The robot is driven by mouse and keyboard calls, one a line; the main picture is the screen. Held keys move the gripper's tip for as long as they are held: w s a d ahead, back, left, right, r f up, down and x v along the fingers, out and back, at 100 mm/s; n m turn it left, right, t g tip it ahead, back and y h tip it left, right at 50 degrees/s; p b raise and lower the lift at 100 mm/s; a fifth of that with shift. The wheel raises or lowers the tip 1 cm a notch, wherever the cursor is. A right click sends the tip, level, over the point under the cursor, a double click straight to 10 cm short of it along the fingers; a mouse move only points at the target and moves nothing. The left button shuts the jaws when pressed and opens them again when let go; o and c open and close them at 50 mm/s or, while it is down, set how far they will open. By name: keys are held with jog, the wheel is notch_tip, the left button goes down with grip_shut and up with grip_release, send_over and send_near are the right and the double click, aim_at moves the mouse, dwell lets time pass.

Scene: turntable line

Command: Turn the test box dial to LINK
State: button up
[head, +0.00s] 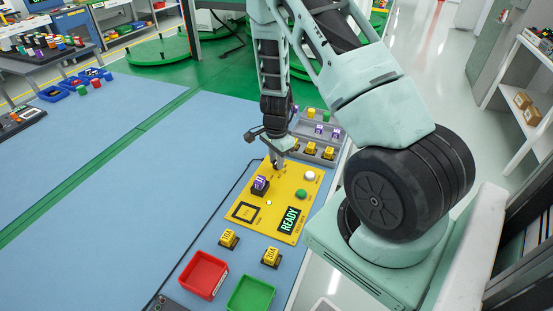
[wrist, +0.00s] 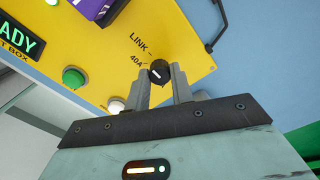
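The yellow test box (head: 273,215) lies on the blue surface, with a lit READY display (head: 289,220). Its black dial (wrist: 159,72) shows in the wrist view near the printed labels LINK (wrist: 139,41) and 40A (wrist: 137,60). A small white mark shows on the dial, on the side near 40A; its exact aim is hard to tell. My gripper (wrist: 161,80) has one finger on each side of the dial, and the dial fills the gap between the fingertips. In the head view my gripper (head: 277,161) is at the box's far end and mostly hides the dial.
The box carries a green button (head: 300,194), a white button (head: 310,175) and a purple block (head: 260,184). Yellow blocks (head: 229,238), a red bin (head: 204,275) and a green bin (head: 250,295) are nearer. A grey tray (head: 326,150) of blocks lies beyond.

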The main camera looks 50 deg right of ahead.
jog(key=o, duration=0.4)
jog(key=shift+r, duration=0.15)
notch_tip(320, 180, up, 17)
jog(key=shift+r+p, duration=0.1)
jog(key=shift+p, duration=0.45)
jog(key=s+a+r+n+y, duration=0.1)
jog(key=s+a+r+n, duration=0.15)
jog(key=a+n, duration=0.6)
jog(key=s+a+r+n+y, duration=0.1)
jog(key=a+r+n, duration=0.25)
jog(key=a, duration=1.05)
jog(key=s+a+r+n, duration=0.1)
jog(key=s+a+n, duration=0.3)
jog(key=s+n, duration=0.1)
jog(key=s+a+r+n+h, duration=0.1)
jog(key=s+a+n, duration=0.3)
jog(key=s+n, duration=0.1)
jog(key=s+a+r+n, duration=0.1)
jog(key=s+a+n, duration=0.3)
jog(key=s, duration=0.3)
jog(key=shift+a+r+n, duration=0.1)
jog(key=shift+a+n, duration=0.15)
jog(key=shift+n, duration=0.55)
